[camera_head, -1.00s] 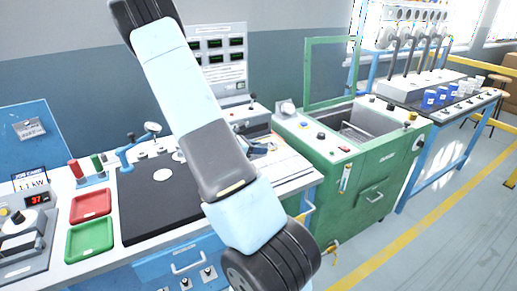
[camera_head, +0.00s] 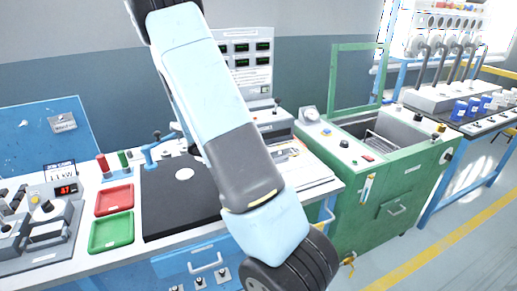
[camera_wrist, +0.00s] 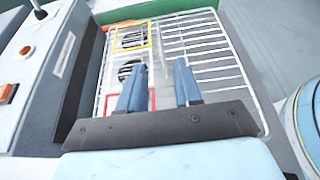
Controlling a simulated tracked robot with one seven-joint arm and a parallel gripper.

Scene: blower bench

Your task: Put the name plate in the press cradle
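My gripper (camera_wrist: 160,64) shows in the wrist view with two blue fingers spread apart and nothing between them. It hangs over a white wire rack (camera_wrist: 205,50). The rack carries a yellow frame (camera_wrist: 149,33) and a red frame (camera_wrist: 152,100), with dark round shapes below. In the head view my arm runs down out of the bottom of the picture, and the gripper is not seen there. I cannot make out the name plate or the press cradle for certain in either view.
A green tank cabinet (camera_head: 385,190) with a raised lid frame stands right of the bench. The bench holds a red tray (camera_head: 114,199), a green tray (camera_head: 111,232) and a black mat (camera_head: 165,205). A grey box with an orange button (camera_wrist: 8,93) lies left of the rack.

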